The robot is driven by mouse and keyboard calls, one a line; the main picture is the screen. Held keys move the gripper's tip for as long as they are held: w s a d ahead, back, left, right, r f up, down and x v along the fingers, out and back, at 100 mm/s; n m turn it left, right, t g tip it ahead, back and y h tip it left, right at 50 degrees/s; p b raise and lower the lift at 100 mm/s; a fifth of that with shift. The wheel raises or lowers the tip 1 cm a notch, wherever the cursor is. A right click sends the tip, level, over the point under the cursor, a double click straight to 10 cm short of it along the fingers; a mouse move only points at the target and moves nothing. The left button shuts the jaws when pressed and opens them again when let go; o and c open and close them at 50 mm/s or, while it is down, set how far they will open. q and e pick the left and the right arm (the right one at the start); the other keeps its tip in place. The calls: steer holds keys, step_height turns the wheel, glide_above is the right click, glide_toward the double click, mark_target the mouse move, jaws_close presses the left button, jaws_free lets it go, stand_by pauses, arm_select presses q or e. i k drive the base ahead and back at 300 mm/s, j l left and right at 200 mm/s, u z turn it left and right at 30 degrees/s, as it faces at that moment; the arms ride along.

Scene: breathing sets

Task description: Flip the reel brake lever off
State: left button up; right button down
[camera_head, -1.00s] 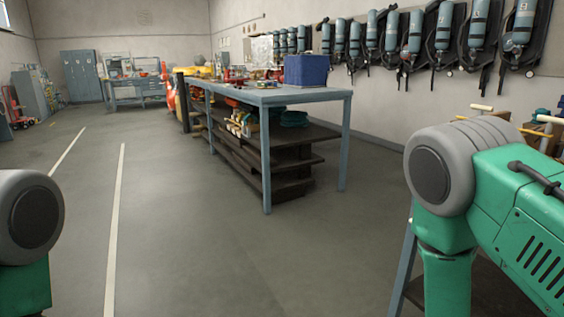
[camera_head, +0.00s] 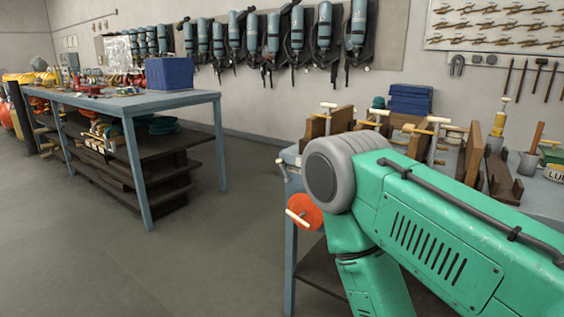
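An orange-red disc (camera_head: 308,210) with a pale handle (camera_head: 297,217) is at the left end of the near workbench (camera_head: 292,156), below its top. A small pale lever-like part (camera_head: 282,170) sits just above it at the bench corner. I cannot tell whether either belongs to the reel or its brake. My green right arm comes in from the right and covers much of the bench front and part of the disc's right side. Neither gripper is in view, and my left arm is out of the picture.
The near bench carries wooden clamps (camera_head: 437,136), a dark blue box (camera_head: 410,99) and a grey cup (camera_head: 527,162). A long blue table (camera_head: 135,103) with a blue bin (camera_head: 169,73) stands at the left. Breathing sets (camera_head: 272,36) hang on the wall. Floor between the tables is clear.

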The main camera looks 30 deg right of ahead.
mark_target(280, 161)
steer(key=z, duration=0.8)
